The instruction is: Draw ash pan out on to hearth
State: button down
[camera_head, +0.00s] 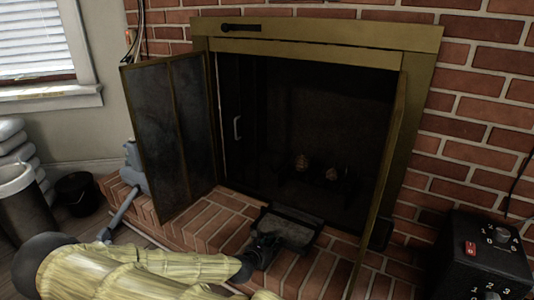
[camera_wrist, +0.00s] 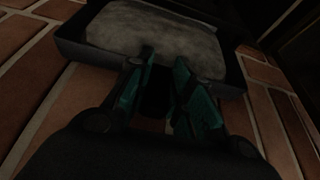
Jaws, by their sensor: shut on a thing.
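The ash pan (camera_head: 286,228) is a dark shallow tray filled with grey ash. It lies at the front of the fireplace opening, largely over the brick hearth (camera_head: 205,226); its far edge is near the dark opening (camera_head: 300,130). My gripper (camera_head: 262,246) reaches in from the lower left and is shut at the pan's near side. In the wrist view the pan (camera_wrist: 225,88) shows its ash and rim, level above the bricks. The fingers of my gripper (camera_wrist: 160,75) close at its front, where the handle is mostly hidden between them.
A folding mesh door (camera_head: 165,135) stands open at left, and a brass-edged door (camera_head: 385,180) stands open at right. A black box with numbered dials (camera_head: 485,255) is at lower right. A dark bucket (camera_head: 77,190) and a bin (camera_head: 22,200) stand on the left floor.

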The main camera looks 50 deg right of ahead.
jog(key=shift+a, duration=0.2)
jog(key=shift+s, duration=0.1)
jog(key=c, duration=1.2)
grip_release()
jog(key=shift+a+r, duration=0.25)
jog(key=shift+a, duration=0.35)
jog(key=v, duration=1)
jog(key=shift+a+r, duration=0.2)
jog(key=shift+a, duration=0.1)
jog(key=shift+s, duration=0.1)
